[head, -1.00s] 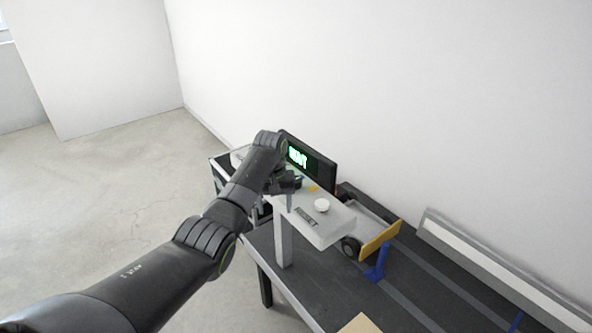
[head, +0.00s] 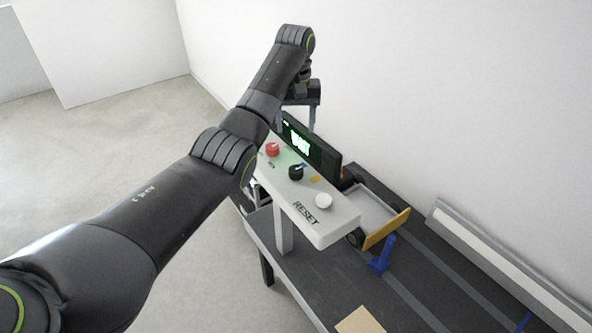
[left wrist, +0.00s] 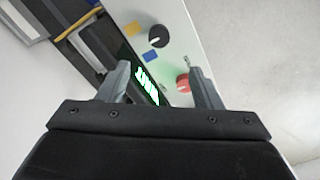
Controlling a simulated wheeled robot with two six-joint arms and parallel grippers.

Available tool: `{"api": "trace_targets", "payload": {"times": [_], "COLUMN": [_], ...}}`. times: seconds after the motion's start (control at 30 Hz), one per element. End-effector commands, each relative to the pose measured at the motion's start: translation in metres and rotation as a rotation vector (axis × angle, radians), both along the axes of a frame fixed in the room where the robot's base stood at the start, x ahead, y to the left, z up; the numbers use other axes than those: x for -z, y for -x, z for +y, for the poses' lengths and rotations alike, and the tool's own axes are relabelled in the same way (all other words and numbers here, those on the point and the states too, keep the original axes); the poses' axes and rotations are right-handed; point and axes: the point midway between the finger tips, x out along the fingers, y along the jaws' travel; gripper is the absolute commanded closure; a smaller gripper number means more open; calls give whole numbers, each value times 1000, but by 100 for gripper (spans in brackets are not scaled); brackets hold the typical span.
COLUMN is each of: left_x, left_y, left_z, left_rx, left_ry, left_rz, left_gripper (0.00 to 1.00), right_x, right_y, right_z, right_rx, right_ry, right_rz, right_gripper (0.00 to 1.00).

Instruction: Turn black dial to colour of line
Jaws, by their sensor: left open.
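The black dial (head: 296,172) sits on a pale control panel (head: 343,222). It also shows in the left wrist view (left wrist: 158,37), with a light pointer mark on it. A blue square (left wrist: 152,56) and a yellow square (left wrist: 133,29) lie beside it on the panel. My left gripper (head: 303,112) is raised above the panel's far side, by the display, apart from the dial. In the left wrist view its two fingers (left wrist: 155,66) are spread with nothing held between them. My right gripper is not in view.
A red knob (head: 272,149) and a white button (head: 324,201) marked RESET are on the panel. A dark display (head: 322,158) with bright green text stands behind it. A yellow-edged tray (head: 388,230) and a blue bracket (head: 381,256) are on the dark table (head: 318,284).

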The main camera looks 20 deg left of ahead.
Motion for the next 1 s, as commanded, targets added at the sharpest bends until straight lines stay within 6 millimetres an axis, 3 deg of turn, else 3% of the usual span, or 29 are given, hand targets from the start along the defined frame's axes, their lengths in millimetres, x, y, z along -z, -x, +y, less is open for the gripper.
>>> {"api": "trace_targets", "payload": {"times": [0.03, 0.27, 0.3, 0.47, 0.7, 1.0], "left_x": [12, 38, 43, 76, 122, 145], "left_y": [0, 0, 0, 1, 1, 0], "left_z": [0, 0, 0, 0, 0, 0], "left_rx": [0, 0, 0, 1, 0, 1], "left_ry": [0, 0, 0, 1, 1, 0], "left_rz": [0, 0, 4, 5, 3, -1], "left_gripper": [41, 41, 41, 41, 41, 41], "right_x": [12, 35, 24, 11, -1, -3], "right_y": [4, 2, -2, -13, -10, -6], "right_z": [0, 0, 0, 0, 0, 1], "right_rx": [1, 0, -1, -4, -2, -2], "right_ry": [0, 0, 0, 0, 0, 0], "right_rz": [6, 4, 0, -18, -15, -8], "right_gripper": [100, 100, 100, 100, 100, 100]}}
